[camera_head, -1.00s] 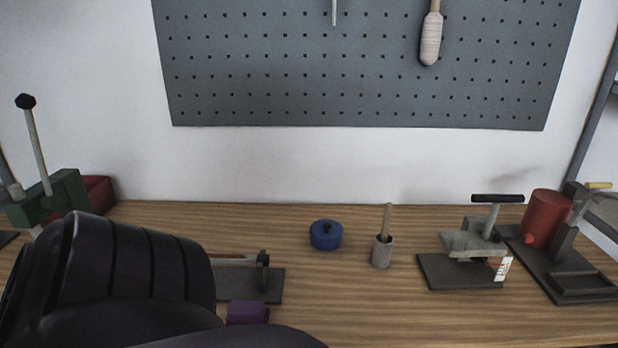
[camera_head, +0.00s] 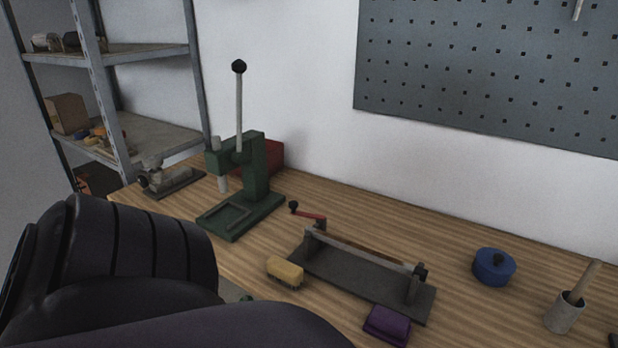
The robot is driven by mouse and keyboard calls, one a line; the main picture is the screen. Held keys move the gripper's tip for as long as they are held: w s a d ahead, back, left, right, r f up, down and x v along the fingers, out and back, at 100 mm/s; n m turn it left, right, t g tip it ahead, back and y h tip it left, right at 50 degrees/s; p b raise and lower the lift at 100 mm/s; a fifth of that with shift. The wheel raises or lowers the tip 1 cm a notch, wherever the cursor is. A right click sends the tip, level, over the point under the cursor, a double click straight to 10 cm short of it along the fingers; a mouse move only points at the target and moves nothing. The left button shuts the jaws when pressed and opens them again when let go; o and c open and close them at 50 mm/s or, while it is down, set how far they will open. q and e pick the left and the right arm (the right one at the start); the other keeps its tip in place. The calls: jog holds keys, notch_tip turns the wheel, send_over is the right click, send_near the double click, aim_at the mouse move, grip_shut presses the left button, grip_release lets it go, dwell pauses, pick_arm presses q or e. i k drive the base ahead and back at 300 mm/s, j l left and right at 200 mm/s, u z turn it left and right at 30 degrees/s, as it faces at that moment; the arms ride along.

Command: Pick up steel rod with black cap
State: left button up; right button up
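A steel rod with a black cap (camera_head: 239,110) stands upright on the green press (camera_head: 259,176) at the left-back of the bench. Its cap is at the top and its lower end meets the press head. A dark arm link of mine fills the lower left of the picture and hides the bench's front there. Neither of my grippers shows in this view.
A roller fixture with a red crank (camera_head: 350,282), a yellow brush (camera_head: 285,271), a purple block (camera_head: 387,325), a blue round tin (camera_head: 493,267) and a grey cup (camera_head: 564,313) stand on the wooden bench (camera_head: 455,245). A metal shelf (camera_head: 97,75) stands at left.

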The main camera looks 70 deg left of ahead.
aim_at(380, 258)
jog(key=u, duration=1.35)
jog(key=j+u, duration=0.15)
jog(key=j+z, duration=0.25)
jog(key=j, duration=0.5)
